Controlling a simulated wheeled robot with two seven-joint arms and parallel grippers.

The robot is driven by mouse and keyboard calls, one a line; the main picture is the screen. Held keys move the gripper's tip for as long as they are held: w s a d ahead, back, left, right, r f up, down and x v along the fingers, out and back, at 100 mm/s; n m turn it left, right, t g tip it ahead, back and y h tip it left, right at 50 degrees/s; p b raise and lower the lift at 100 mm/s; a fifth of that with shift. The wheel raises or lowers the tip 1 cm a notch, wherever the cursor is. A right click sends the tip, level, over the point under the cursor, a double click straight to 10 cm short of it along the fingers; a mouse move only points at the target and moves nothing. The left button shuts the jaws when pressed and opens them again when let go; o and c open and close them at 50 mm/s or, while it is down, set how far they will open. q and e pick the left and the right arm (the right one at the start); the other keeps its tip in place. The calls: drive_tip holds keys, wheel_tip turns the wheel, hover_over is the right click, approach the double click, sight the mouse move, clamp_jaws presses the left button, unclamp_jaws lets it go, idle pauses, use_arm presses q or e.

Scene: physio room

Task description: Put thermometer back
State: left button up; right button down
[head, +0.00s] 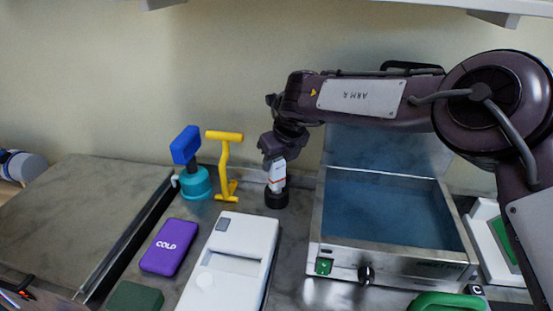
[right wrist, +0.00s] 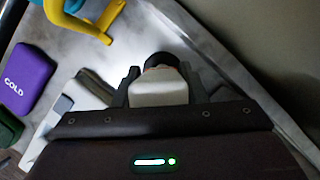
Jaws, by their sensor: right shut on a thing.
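The thermometer (head: 277,176) is a white device with an orange band. In the head view it is upright between the fingers of my right gripper (head: 274,160), which is shut on it from above. Its lower end is at a small black round holder (head: 277,199) on the counter; I cannot tell how deep it sits in it. In the right wrist view the white thermometer body (right wrist: 160,88) lies between the two dark fingers, with the black holder (right wrist: 161,59) just beyond. My left gripper is not in view.
A steel water bath (head: 318,248) with blue water stands right of the holder. A yellow tool (head: 224,165) and a teal-and-blue item (head: 195,184) stand to the left. A purple cold pack (head: 169,247) and a white device (head: 232,260) lie in front. A wall is close behind.

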drive_tip(key=c, duration=0.9)
unclamp_jaws()
drive_tip(key=b+v, duration=0.1)
drive_tip(key=v, duration=1.1)
drive_tip(key=shift+r, duration=0.15)
